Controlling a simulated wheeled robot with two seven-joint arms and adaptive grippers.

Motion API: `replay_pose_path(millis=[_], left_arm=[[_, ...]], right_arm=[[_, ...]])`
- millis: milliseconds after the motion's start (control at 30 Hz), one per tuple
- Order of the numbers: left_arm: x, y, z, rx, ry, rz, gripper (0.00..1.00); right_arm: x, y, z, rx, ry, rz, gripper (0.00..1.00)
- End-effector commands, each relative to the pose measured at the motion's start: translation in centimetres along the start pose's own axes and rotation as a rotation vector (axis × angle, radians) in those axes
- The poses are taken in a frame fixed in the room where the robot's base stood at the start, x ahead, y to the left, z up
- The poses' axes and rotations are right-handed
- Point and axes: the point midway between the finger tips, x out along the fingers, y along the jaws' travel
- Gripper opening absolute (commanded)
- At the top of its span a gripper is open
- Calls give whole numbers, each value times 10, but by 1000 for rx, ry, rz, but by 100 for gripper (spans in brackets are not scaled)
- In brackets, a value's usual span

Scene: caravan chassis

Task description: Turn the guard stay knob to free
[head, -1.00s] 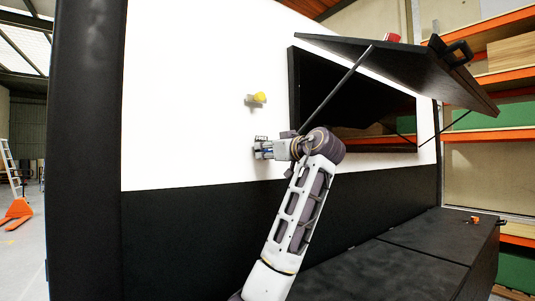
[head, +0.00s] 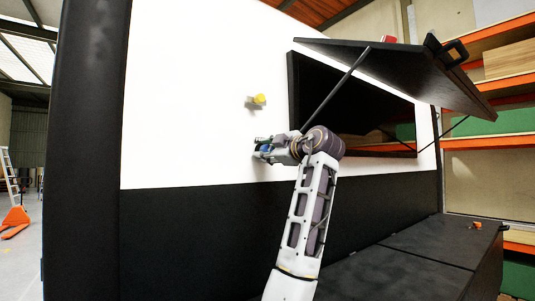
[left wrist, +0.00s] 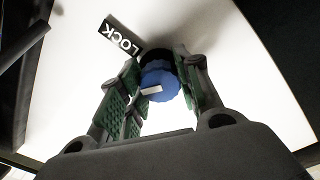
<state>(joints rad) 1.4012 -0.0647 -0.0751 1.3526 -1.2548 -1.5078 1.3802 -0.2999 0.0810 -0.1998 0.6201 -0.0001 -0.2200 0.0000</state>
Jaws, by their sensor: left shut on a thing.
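The guard stay knob (left wrist: 163,82) is blue and scalloped with a white pointer mark (left wrist: 151,90). In the left wrist view it sits between the green-padded fingers of my left gripper (left wrist: 156,72), which is shut on it. A black label reading LOCK (left wrist: 121,38) is on the white wall beside it. Another label is mostly hidden by a finger. In the head view the left gripper (head: 264,149) is at the wall, with a bit of the blue knob (head: 265,148) showing. My right gripper is not in view.
A black hatch panel (head: 405,70) stands raised on a strut (head: 337,88) over a dark opening, close to my left arm. A yellow knob (head: 260,99) sticks out of the wall above the gripper. A black box (head: 400,268) stands at the lower right.

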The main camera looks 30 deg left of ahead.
Motion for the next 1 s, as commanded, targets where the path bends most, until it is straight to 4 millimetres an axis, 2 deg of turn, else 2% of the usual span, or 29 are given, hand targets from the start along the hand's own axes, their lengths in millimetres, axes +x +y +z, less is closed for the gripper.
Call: replay_pose_path(millis=[600, 1000], left_arm=[[0, -1, 1, -467, -1, -2, 10], [0, -2, 2, -589, -1, -5, 10]], right_arm=[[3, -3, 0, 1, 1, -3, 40], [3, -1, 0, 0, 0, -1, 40]])
